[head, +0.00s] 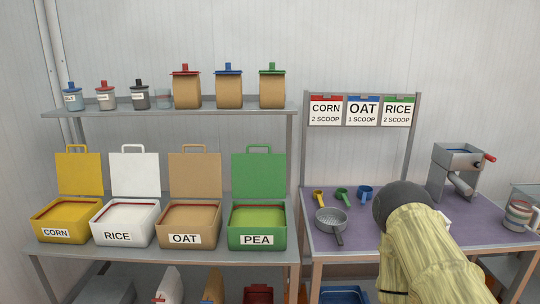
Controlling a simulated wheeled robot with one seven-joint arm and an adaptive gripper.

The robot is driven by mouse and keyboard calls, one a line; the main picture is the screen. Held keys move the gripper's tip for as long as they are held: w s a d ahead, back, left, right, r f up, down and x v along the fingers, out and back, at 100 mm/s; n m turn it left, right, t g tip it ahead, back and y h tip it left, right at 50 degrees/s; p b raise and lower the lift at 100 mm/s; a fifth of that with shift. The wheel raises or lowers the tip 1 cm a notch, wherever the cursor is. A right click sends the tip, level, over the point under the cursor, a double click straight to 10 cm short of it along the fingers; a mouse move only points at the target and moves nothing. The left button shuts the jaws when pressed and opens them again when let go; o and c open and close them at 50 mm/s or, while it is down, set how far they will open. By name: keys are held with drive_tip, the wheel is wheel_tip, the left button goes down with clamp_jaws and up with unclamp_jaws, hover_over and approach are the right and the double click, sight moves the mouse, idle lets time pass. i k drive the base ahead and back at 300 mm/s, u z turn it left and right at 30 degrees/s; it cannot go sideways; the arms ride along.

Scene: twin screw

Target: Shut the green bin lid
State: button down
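The green bin (258,240), labelled PEA, stands at the right end of the lower left shelf. Its green lid (258,175) is open and stands upright behind the bin, with a loop handle at the top. Pale green contents show inside the bin. My arm comes in from the lower right and reaches over the purple-topped table, right of the bin and well apart from it. Its dark rounded part hides the end of the arm, so my gripper's fingers do not show.
Left of the green bin stand the OAT (188,227), RICE (124,223) and CORN (64,221) bins, lids open. A shelf (200,109) with jars runs above. The purple table (315,247) holds a pan (330,221), scoops and a grinder (458,172).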

sight(254, 176)
drive_tip(key=z, duration=0.15)
drive_tip(key=i, duration=1.05)
drive_tip(key=u, duration=0.75)
